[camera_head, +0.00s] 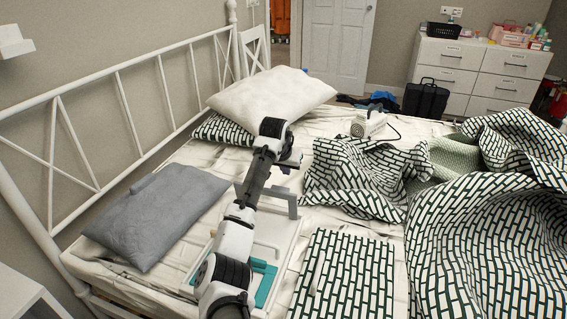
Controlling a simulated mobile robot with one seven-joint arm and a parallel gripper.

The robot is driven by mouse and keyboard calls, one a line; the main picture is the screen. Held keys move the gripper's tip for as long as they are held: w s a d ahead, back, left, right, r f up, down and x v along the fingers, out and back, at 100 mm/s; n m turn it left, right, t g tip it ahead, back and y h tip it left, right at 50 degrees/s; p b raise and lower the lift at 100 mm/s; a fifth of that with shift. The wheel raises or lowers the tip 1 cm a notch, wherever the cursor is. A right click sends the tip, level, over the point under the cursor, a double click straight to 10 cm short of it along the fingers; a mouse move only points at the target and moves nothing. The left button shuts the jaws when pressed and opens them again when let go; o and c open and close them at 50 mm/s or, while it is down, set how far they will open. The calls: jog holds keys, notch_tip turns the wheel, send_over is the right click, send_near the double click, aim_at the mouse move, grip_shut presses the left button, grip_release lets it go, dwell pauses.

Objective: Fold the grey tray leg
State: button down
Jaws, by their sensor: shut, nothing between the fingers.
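The tray (286,246) lies on the bed, white with teal parts inside, partly hidden under my arm. A grey tray leg (291,205) stands up at its far end; my arm hides part of it. My gripper (294,163) is just beyond and above the leg, shut and empty. I cannot tell from this view whether it touches the leg.
A grey pillow (155,215) lies left of the tray, and a white pillow (272,95) is behind my arm. A folded patterned cloth (345,280) lies to the right, with a rumpled patterned duvet (480,235) beyond. A white metal bed frame (125,100) runs along the left.

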jog(key=shift+s+a+f, duration=0.2)
jog(key=shift+s+f, duration=0.45)
jog(key=shift+f, duration=0.1)
jog(key=shift+s+a+f, duration=0.2)
jog(key=shift+s+f, duration=0.45)
jog(key=shift+f, duration=0.05)
